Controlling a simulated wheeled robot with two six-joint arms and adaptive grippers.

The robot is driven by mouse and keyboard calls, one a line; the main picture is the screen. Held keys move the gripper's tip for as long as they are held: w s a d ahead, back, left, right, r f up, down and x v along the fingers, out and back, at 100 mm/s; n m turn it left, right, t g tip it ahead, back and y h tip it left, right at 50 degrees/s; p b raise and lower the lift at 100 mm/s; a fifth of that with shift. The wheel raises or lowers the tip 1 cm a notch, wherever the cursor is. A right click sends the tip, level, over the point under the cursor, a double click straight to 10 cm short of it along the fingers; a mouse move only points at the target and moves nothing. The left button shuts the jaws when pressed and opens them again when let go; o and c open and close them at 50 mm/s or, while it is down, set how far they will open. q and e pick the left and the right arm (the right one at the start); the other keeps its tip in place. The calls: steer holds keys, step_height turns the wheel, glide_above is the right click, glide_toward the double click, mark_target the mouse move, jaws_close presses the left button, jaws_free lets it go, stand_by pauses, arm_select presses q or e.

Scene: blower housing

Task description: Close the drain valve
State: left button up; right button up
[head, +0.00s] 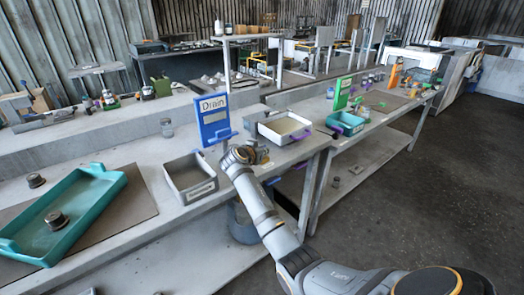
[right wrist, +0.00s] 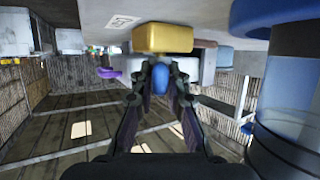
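The brass drain valve (head: 262,152) is at the front edge of the bench, to the right of the blue Drain sign (head: 214,116). In the right wrist view, its yellow body (right wrist: 162,38) is straight ahead and its blue handle (right wrist: 160,78) lies between my fingertips. My right gripper (right wrist: 161,70) is drawn in around the handle and looks shut on it, with the fingers on either side. In the head view, my right gripper (head: 245,155) is at the valve and hides part of it. My left gripper is not in view.
A grey bin (head: 190,190) stands left of my right gripper, and a white tray (head: 285,128) behind it to the right. A teal tray (head: 85,190) lies far left. A blue cylinder (right wrist: 290,110) stands close on the right in the wrist view. The right-hand floor is clear.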

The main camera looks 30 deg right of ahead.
steer(key=o, duration=0.3)
steer(key=v, duration=1.2)
steer(key=shift+f, duration=0.1)
